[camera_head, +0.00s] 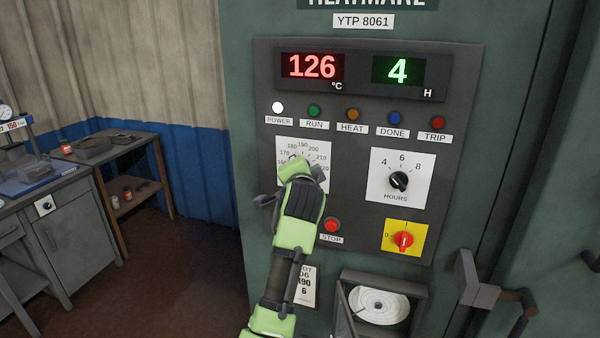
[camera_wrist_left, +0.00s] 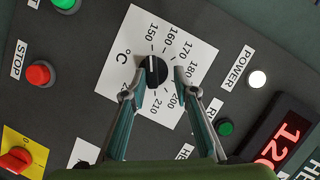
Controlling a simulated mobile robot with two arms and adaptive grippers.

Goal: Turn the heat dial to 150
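The heat dial is a black knob (camera_wrist_left: 152,72) on a white °C plate (camera_wrist_left: 118,75) in the left wrist view. Its white mark points towards the 150 label, though the exact reading is hard to tell. My left gripper (camera_wrist_left: 158,82) is open, with one fingertip on each side of the knob; I cannot tell whether either touches it. In the head view my left gripper (camera_head: 303,168) covers the knob and part of the dial plate (camera_head: 287,146). My right gripper is not in view.
A red display (camera_head: 312,66) reads 126 °C and a green one (camera_head: 398,70) reads 4 H. The white POWER lamp (camera_head: 278,108) is lit. The hours dial (camera_head: 399,181), red STOP button (camera_head: 332,224) and red switch (camera_head: 403,240) are close by. A handle (camera_head: 480,285) sticks out lower right.

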